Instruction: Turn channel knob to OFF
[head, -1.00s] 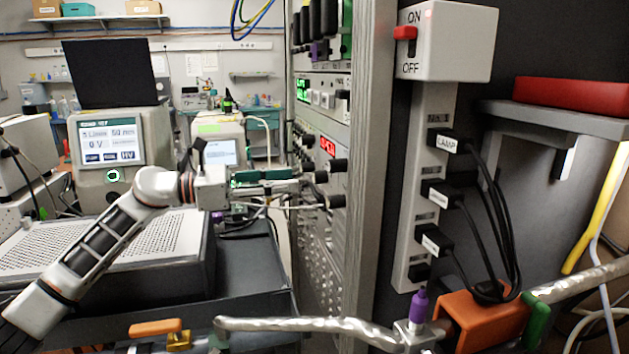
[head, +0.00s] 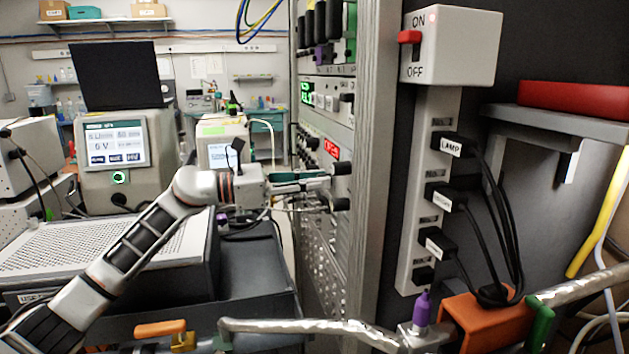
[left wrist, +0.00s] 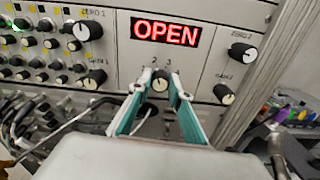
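The channel knob (left wrist: 160,82) is a small dark knob with a pale face below the red OPEN display (left wrist: 166,33) in the left wrist view. Numbers 1, 2 and 3 show above it; an OFF mark cannot be made out. My left gripper (left wrist: 159,76) has its two green-and-grey fingers apart, one on each side of this knob. I cannot tell whether they touch it. In the head view the left gripper (head: 328,179) reaches right to the rack panel, below the red display (head: 332,149). My right gripper is not in view.
ZERO 2 knob (left wrist: 243,53) and GAIN 2 knob (left wrist: 223,94) lie to the right. ZERO 1 knob (left wrist: 88,30) and GAIN 1 knob (left wrist: 94,79) lie to the left. A power strip with an ON/OFF switch (head: 409,37) hangs right of the rack post (head: 376,120).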

